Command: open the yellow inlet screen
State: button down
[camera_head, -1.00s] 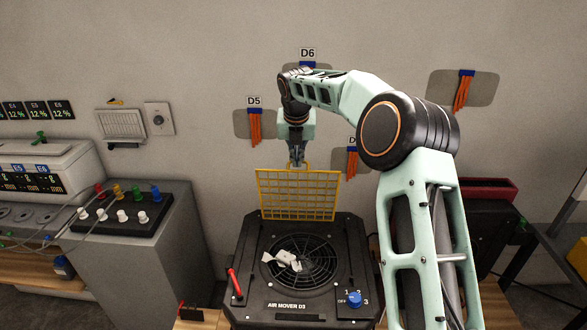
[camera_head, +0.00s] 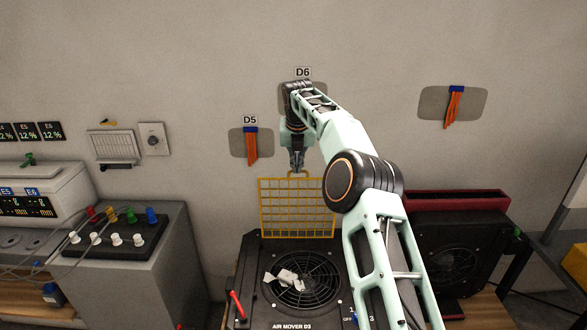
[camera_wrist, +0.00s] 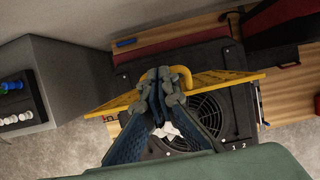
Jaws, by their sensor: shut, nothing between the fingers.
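The yellow inlet screen (camera_head: 297,208) is a wire grid that stands upright at the back of the air mover (camera_head: 290,325). The black round fan grille (camera_head: 318,280) in front of it is uncovered. White crumpled scraps (camera_head: 285,279) lie on the grille. My gripper (camera_head: 297,170) is shut and empty, pointing down at the small yellow handle on the screen's top edge. In the wrist view my gripper (camera_wrist: 161,78) overlaps the screen (camera_wrist: 222,80) beside its handle (camera_wrist: 182,74); whether they touch is hard to tell.
A grey cabinet (camera_head: 150,260) with coloured knobs stands to the left. A second black fan unit (camera_head: 455,255) with a dark red tray (camera_head: 455,200) stands to the right. The wall behind carries grey plates with orange strips (camera_head: 252,148).

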jog(key=shift+w, duration=0.4)
dwell(0.3)
